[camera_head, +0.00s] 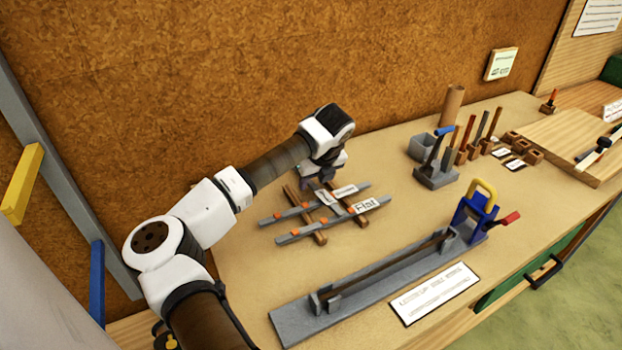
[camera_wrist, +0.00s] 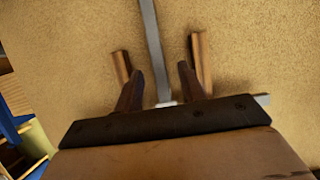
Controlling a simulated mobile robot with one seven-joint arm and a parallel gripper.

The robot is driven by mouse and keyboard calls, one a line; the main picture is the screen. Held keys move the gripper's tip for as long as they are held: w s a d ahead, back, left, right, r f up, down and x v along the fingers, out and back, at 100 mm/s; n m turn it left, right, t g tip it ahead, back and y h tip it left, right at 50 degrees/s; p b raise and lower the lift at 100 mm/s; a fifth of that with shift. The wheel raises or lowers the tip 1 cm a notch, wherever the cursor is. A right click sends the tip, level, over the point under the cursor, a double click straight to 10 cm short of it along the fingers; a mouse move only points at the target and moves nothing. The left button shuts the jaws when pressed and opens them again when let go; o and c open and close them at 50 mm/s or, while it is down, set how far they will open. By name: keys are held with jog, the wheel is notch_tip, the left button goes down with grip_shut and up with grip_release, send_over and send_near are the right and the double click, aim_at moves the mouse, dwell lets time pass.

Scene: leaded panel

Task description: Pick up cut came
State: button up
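Two thin grey came strips with orange marks lie across two brown wooden bars on the workbench, a nearer strip (camera_head: 335,219) and a farther strip (camera_head: 298,208). I cannot tell from the pictures which one is the cut came. White labels lie over them, the nearer reading "Flat". My gripper (camera_wrist: 159,82) is at the far side of this rack, and its fingers are mostly hidden by the wrist in the head view. In the wrist view the fingers are apart, with a grey strip (camera_wrist: 151,40) running between them and a gap on each side.
A long grey fixture (camera_head: 375,280) with a brown strip and a blue clamp (camera_head: 474,212) stands in front of the rack. A grey holder (camera_head: 436,176), a tall tube (camera_head: 451,108) and several upright tools stand to the right. A sign (camera_head: 434,293) lies at the front edge.

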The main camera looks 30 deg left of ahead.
jog(key=shift+x, duration=0.9)
grip_shut()
